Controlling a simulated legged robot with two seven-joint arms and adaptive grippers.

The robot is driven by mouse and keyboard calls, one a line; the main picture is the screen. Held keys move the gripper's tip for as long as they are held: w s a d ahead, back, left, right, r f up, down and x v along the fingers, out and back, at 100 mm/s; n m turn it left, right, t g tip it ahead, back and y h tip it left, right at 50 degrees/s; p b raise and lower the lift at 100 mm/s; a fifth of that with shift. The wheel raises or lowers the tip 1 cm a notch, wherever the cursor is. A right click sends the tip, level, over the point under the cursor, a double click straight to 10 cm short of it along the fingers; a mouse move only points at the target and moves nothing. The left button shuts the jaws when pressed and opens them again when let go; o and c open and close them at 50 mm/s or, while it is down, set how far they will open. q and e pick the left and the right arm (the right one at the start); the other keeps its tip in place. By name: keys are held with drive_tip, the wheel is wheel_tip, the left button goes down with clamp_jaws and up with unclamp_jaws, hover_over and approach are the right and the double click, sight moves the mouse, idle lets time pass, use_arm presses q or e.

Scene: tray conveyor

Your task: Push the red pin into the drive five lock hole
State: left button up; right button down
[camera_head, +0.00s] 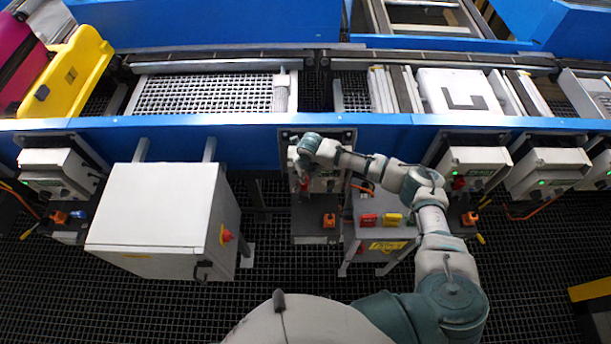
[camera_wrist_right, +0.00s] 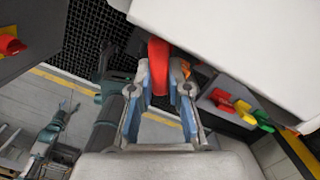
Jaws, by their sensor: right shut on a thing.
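In the wrist view, my right gripper (camera_wrist_right: 160,85) is shut on a red pin (camera_wrist_right: 158,62), which stands up between its fingers against the underside of a white box (camera_wrist_right: 240,40). In the head view, my right gripper (camera_head: 303,178) is at the front of the drive unit (camera_head: 325,182) below the blue conveyor rail. My wrist covers much of that unit, and the lock hole cannot be made out. What looks like my left gripper (camera_wrist_right: 66,108) shows small at the left of the wrist view, its two fingers apart and empty. It is not in the head view.
A white cabinet (camera_head: 160,208) with a red switch stands left of the unit. A grey box (camera_head: 385,222) with red and yellow tags stands to its right. More drive units (camera_head: 475,165) line the rail. The dark grating (camera_head: 540,240) is open at lower right.

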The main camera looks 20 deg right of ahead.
drive_tip(key=shift+f, duration=0.55)
drive_tip(key=c, duration=1)
unclamp_jaws()
drive_tip(key=shift+c, duration=0.2)
drive_tip(key=shift+r, duration=0.25)
wheel_tip(320, 180, up, 11)
drive_tip(key=s, duration=0.1)
drive_tip(key=shift+s+d+r, duration=0.15)
drive_tip(key=shift+s+d, duration=0.05)
drive_tip(key=shift+s, duration=0.05)
